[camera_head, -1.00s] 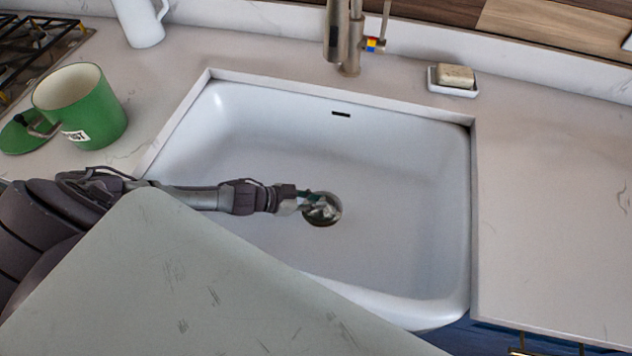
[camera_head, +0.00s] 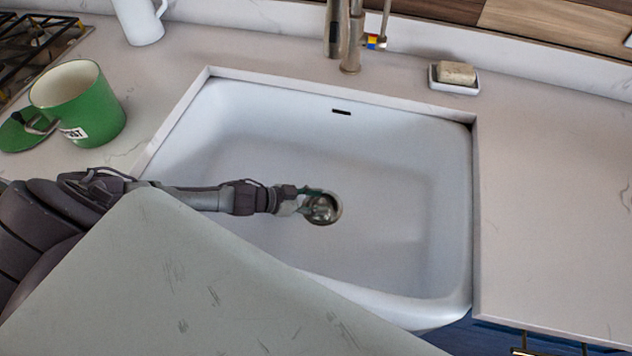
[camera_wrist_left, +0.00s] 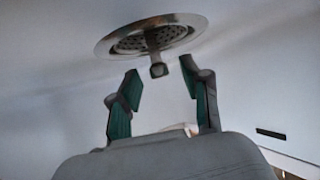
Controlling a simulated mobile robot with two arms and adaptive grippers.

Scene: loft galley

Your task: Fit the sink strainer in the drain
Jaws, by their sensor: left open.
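The metal sink strainer (camera_head: 322,209) lies inside the round drain (camera_head: 338,217) in the floor of the white sink. In the left wrist view, the perforated strainer (camera_wrist_left: 130,43) shows within the shiny drain rim (camera_wrist_left: 104,47), its knob (camera_wrist_left: 158,69) sticking out. It looks about level with the rim; how deep it sits I cannot tell. My left gripper (camera_head: 308,204) is at the drain's left side. In the wrist view the left gripper (camera_wrist_left: 160,75) is open and empty, its green-padded fingers apart and clear of the knob. My right gripper is not in view.
The sink (camera_head: 400,230) is otherwise empty, with walls all round. The faucet (camera_head: 350,45) stands behind it. A soap dish with soap (camera_head: 455,76) is at the back right. A green pot (camera_head: 95,110) and its lid (camera_head: 20,133) are on the left counter.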

